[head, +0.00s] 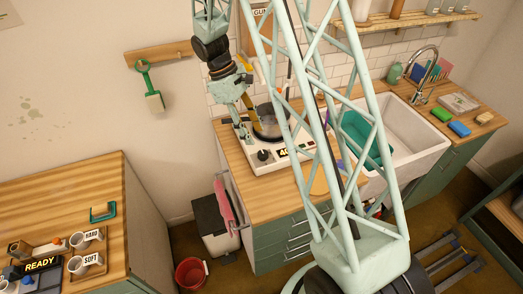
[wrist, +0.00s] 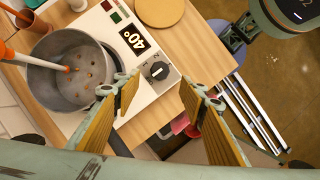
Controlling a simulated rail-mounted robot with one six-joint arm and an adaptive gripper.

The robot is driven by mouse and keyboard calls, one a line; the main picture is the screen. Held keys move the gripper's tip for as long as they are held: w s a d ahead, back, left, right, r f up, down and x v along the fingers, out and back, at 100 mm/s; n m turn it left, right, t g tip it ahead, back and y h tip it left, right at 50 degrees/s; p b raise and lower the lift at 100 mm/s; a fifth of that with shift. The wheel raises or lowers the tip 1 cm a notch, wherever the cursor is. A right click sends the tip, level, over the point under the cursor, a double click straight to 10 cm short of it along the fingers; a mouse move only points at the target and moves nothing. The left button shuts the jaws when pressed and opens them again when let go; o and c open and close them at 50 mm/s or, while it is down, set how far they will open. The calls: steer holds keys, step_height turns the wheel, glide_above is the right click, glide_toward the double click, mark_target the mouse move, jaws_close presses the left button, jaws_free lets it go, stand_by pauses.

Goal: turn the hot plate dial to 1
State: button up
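The white hot plate (head: 275,165) stands on the wooden counter and also shows in the wrist view (wrist: 109,22). Its black dial (wrist: 157,71) has a pale pointer mark; I cannot read its setting. A display (wrist: 133,40) beside it reads 40°. The dial also shows small in the head view (head: 263,155). A grey pot (wrist: 72,66) sits on the plate with an orange-handled tool in it. My gripper (wrist: 158,88) is open and empty, its two wood-toned fingers wide apart. In the wrist view the dial appears between and beyond the fingertips, apart from them.
A round wooden disc (wrist: 159,10) lies beside the hot plate. A white sink (head: 408,127) with a green tub is right of it. Another table (head: 75,185) at left holds mugs and a READY display. The counter's front edge is close to the dial.

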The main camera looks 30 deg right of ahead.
mark_target(263, 153)
steer(key=shift+p+x, duration=0.35)
steer(key=shift+x, duration=4.4)
steer(key=shift+w, duration=0.1)
steer(key=shift+c, duration=0.7)
steer(key=c, duration=0.7)
steer(key=shift+f+m, duration=0.1)
steer(key=shift+m, duration=0.3)
steer(key=m+y+b, duration=0.1)
steer(key=m, duration=0.1)
steer(key=m+y+b, duration=0.1)
steer(key=m, duration=0.2)
steer(key=shift+d+g, duration=0.15)
steer(key=shift+g, duration=0.15)
steer(key=m+y+b, duration=0.2)
steer(key=m, duration=0.4)
steer(key=shift+d, duration=0.15)
